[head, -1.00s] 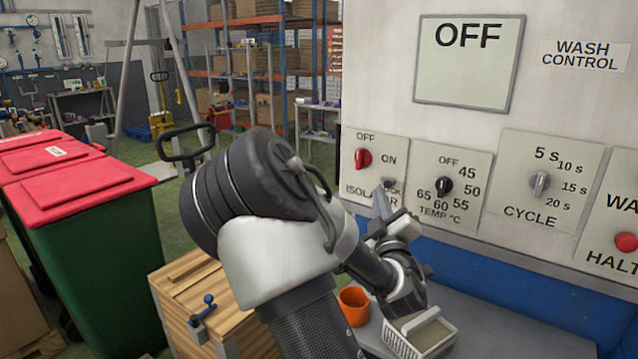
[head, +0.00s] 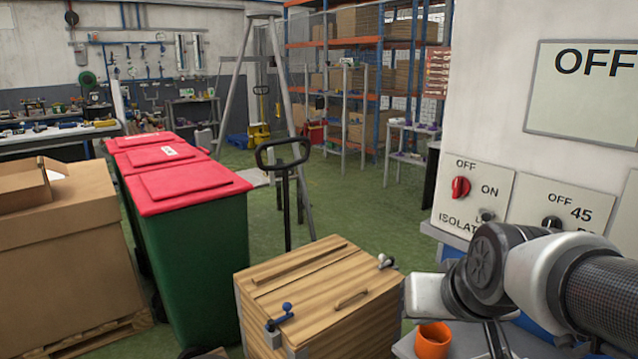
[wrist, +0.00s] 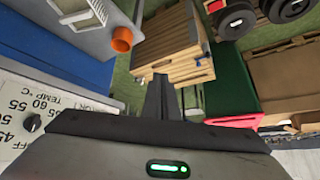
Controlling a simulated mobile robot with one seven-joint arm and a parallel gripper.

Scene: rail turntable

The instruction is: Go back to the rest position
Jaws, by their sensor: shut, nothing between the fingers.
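My gripper (wrist: 163,98) shows in the wrist view with its two dark fingers together and nothing between them. It hangs in the air, and beyond it in that view lie the wooden crate (wrist: 172,45) and the green floor. In the head view my arm reaches in from the right edge, in front of the control panel wall. The gripper itself cannot be made out there.
A wooden crate with a blue clamp (head: 280,317) stands low in front. An orange cup (head: 433,340) is right of it. Red-lidded green bins (head: 193,187) and a cardboard box (head: 70,250) stand left. The isolator panel (head: 470,195) is right.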

